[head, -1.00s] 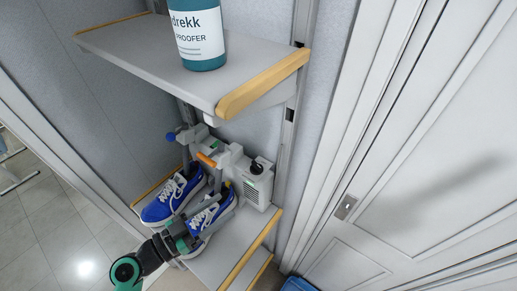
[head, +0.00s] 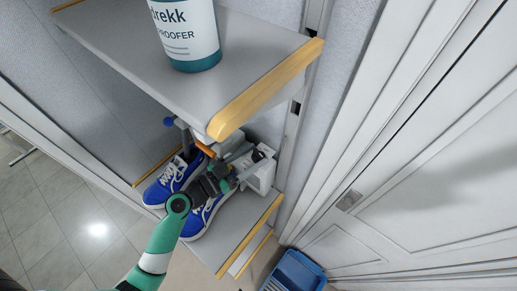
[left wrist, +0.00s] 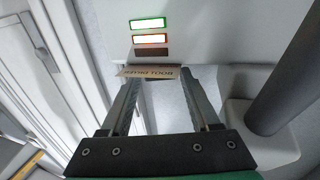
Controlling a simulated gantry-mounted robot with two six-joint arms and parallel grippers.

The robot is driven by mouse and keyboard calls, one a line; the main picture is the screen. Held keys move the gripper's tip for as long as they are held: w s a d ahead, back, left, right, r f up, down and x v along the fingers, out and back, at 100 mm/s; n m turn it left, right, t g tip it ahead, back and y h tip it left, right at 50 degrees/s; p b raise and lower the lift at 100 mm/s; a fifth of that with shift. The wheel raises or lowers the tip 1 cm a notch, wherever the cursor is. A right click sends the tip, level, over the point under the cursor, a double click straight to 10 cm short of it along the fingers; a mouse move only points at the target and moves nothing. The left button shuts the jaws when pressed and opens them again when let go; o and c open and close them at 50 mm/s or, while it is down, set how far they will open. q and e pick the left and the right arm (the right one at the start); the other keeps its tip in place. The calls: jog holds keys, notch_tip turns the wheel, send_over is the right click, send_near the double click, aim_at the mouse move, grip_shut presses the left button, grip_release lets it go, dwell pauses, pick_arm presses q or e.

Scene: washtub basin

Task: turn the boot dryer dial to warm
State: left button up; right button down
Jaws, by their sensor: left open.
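The boot dryer (head: 266,174) is a pale box at the back of the lower shelf, partly hidden by my left arm. A dark knob (head: 259,153), apparently its dial, shows at its top; its setting is too small to read. My left gripper (head: 247,163) is open, with its fingers reaching to the dryer beside the knob. In the left wrist view its open fingers (left wrist: 166,74) point at the dryer face (left wrist: 225,30). A label plate (left wrist: 148,72) appears between the fingertips, with green (left wrist: 147,23) and orange (left wrist: 149,39) lit bars above. No dial is clear there.
Blue sneakers (head: 172,181) stand on the lower shelf (head: 240,236), left of and below my gripper. The upper shelf (head: 190,85) with a proofer bottle (head: 186,40) overhangs close by. A grey tube (left wrist: 290,95) stands right of the fingers. A blue bin (head: 293,272) is on the floor.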

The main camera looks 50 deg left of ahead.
pick_arm(q)
jog(key=shift+w+d, duration=0.1)
jog(key=shift+w, duration=1)
grip_shut()
jog(key=n+y+p, duration=0.3)
jog(key=y+p, duration=0.1)
jog(key=p, duration=0.2)
jog(key=shift+y, duration=0.3)
grip_release()
